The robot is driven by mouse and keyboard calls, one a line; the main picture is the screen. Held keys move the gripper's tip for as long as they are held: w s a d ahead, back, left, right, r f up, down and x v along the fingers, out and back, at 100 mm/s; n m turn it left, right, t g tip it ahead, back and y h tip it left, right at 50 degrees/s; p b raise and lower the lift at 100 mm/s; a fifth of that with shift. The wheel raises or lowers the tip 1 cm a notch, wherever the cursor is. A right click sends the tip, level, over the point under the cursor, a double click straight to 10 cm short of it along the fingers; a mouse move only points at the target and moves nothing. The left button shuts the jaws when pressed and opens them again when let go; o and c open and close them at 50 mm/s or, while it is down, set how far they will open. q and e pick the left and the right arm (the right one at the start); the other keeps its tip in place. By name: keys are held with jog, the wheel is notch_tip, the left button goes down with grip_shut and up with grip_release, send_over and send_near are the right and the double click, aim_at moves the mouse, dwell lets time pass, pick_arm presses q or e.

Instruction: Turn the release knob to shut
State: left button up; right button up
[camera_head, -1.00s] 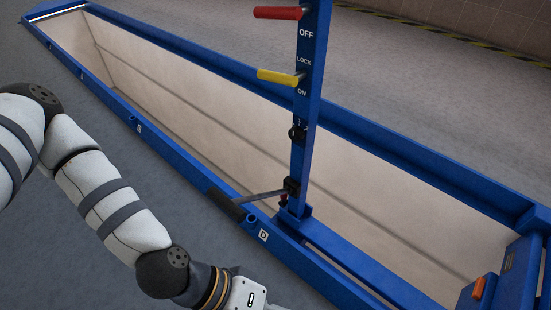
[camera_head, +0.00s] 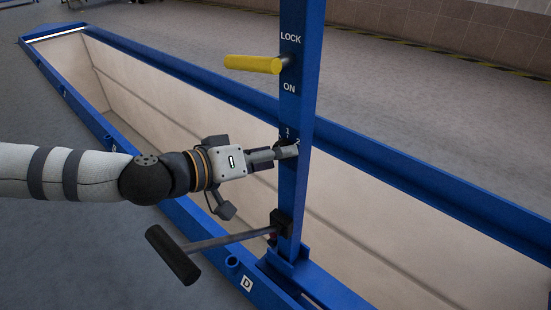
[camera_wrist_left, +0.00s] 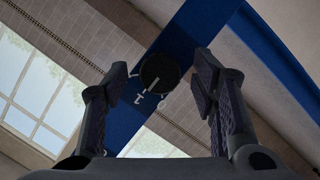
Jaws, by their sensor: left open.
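The release knob is a small round black knob (camera_wrist_left: 160,73) on the blue post (camera_head: 300,90), with white marks around its rim. In the left wrist view it shows between the fingers of my left gripper (camera_wrist_left: 161,80), which are spread on either side. I cannot tell whether they touch it. In the head view my left gripper (camera_head: 284,152) reaches the post from the left at the knob's height, under the ON label. There the fingers hide most of the knob. My right gripper is not in view.
A yellow handle (camera_head: 254,64) sticks out left from the post above my gripper. A lever with a black grip (camera_head: 173,255) sticks out below my left arm. The blue-framed pit (camera_head: 400,235) lies open behind and around the post.

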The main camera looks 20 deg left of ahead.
pick_arm(q)
jog(key=shift+w+d, duration=0.15)
jog(key=shift+w, duration=0.15)
jog(key=shift+c, duration=0.6)
jog(key=c, duration=1)
jog(key=shift+c, duration=0.2)
